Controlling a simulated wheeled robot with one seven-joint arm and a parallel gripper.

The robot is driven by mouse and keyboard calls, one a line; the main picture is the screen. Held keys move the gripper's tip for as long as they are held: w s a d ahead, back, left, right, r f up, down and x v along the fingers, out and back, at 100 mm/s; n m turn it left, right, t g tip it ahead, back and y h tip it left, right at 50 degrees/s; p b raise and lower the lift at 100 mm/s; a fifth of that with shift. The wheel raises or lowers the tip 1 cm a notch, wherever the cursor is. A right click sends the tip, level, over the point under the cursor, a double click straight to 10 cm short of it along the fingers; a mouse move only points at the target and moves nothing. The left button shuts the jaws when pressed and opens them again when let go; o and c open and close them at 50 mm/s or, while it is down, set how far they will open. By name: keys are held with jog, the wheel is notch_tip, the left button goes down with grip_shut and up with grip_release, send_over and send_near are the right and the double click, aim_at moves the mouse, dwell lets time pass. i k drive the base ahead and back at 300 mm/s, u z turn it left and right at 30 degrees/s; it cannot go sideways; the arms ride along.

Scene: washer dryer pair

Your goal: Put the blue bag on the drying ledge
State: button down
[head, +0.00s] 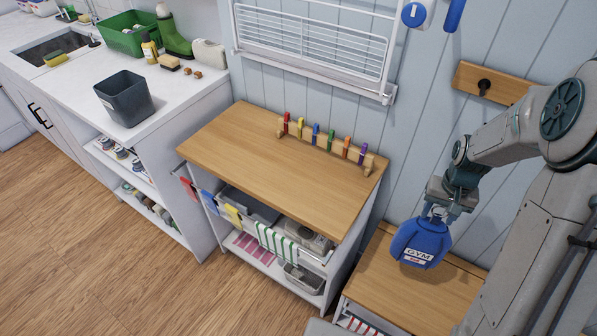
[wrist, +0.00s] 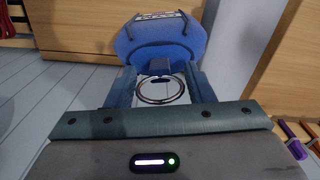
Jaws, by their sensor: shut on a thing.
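The blue bag (head: 421,243) carries a white GYM label. It hangs from my gripper (head: 438,211) at the right of the head view, in front of or above a low wooden top (head: 400,292); I cannot tell whether it touches it. In the wrist view the bag (wrist: 160,40) lies just beyond the fingers of my gripper (wrist: 160,80), which are shut at its top, with a ring (wrist: 160,92) between them. No surface is labelled as the drying ledge; a wooden counter top (head: 235,150) stands left of the bag, with a white drying rack (head: 310,45) on the wall above.
A rail of coloured pegs (head: 325,143) stands along the counter's back edge. A wooden hook board (head: 490,82) is on the wall behind my arm. The counter's left and front parts are clear. A white worktop (head: 75,95) with a dark bin (head: 124,98) stands farther left.

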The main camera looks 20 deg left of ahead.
aim_at(236, 148)
jog(key=k, duration=0.3)
jog(key=z, duration=2.95)
jog(key=k, duration=2.65)
jog(key=u, duration=1.65)
